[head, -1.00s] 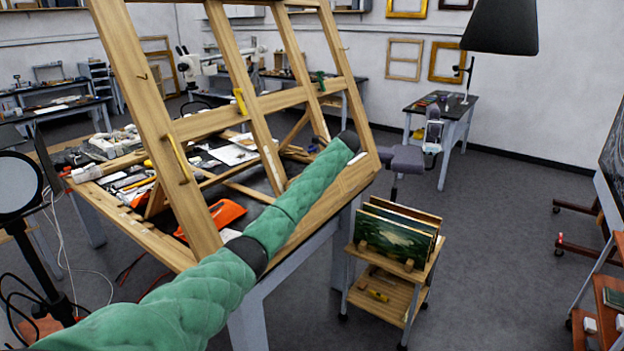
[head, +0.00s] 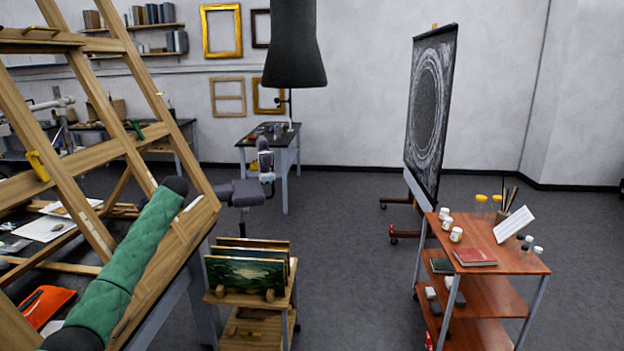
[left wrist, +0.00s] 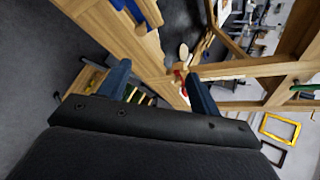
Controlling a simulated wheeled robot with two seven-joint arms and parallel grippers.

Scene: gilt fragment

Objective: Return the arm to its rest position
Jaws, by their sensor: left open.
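In the left wrist view my left gripper (left wrist: 158,88) has its two blue-grey fingers spread wide apart, with nothing held between them. A wooden frame beam runs behind the fingers. In the head view my left arm, in a green padded cover (head: 133,265), comes in from the lower left and reaches up across the edge of the wooden easel frame (head: 120,148). Its dark far end lies near the frame's right corner; the fingers cannot be made out there. My right gripper shows in neither view.
A small wooden cart holds painted panels (head: 246,272) just right of the easel. A brown shelf trolley (head: 520,258) with jars stands at the right, before a dark canvas (head: 432,110) on a stand. The grey floor between them is clear.

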